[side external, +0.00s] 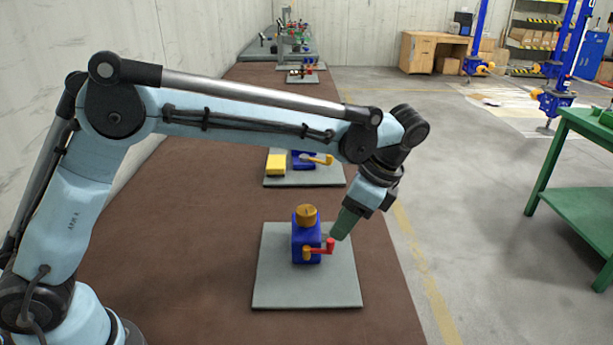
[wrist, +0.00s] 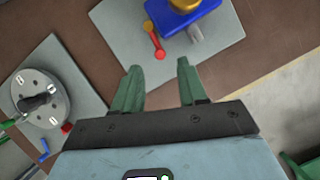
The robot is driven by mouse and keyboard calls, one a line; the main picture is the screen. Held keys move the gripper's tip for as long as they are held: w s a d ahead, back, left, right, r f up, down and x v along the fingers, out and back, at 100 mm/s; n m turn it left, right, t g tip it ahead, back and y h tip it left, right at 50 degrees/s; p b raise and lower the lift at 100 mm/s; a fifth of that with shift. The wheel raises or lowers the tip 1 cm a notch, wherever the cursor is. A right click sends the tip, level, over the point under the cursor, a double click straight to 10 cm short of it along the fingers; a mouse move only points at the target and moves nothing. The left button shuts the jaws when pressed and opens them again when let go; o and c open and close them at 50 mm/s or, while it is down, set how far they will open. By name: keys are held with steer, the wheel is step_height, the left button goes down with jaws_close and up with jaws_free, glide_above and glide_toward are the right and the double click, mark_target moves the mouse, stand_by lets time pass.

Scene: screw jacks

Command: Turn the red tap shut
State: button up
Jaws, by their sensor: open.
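The red tap (side external: 329,246) is a short red lever with a round knob, on the front of a blue screw jack (side external: 300,240) with an orange top. The jack stands on a grey plate (side external: 280,290). In the wrist view the red tap (wrist: 155,40) lies just beyond the fingertips, roughly in line with the gap between them. My gripper (side external: 341,233) has green fingers and points down, close above and right of the red knob. In the wrist view my gripper (wrist: 158,70) is open with nothing between its fingers.
Behind is another plate (side external: 330,178) with a yellow block (side external: 276,165) and a yellow-handled blue jack (side external: 303,160). The wrist view shows a round grey device (wrist: 40,98) on a plate at left. The brown bench (side external: 190,270) has bare room left of the jack.

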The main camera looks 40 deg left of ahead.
mark_target(331, 240)
steer(key=shift+x, duration=2.6)
